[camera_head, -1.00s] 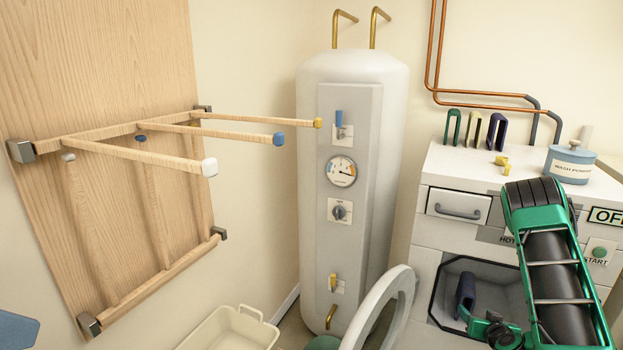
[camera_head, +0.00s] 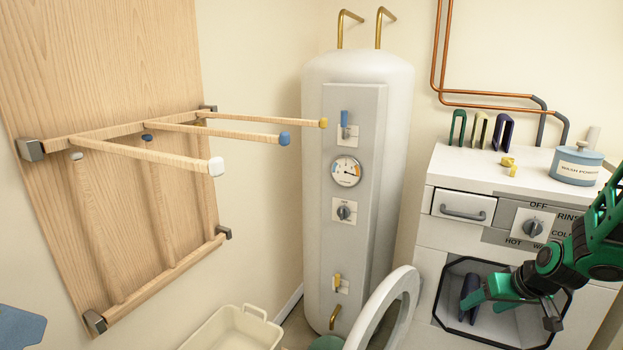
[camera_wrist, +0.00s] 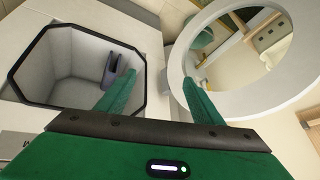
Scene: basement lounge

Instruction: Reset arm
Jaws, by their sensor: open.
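My gripper (camera_head: 512,302) is green and sits in front of the washer's open drum opening at the lower right of the head view. In the wrist view its two green fingers (camera_wrist: 160,95) are spread wide with nothing between them. A dark blue-purple clip-like piece (camera_head: 468,297) stands inside the octagonal drum opening. It also shows in the wrist view (camera_wrist: 118,68), beyond the left finger and apart from it.
The washer's round door (camera_head: 385,312) stands open to the left of the opening, close to my right finger in the wrist view. A cream basket (camera_head: 232,330) is on the floor. A white boiler (camera_head: 355,75) and wooden drying rack (camera_head: 150,155) stand left.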

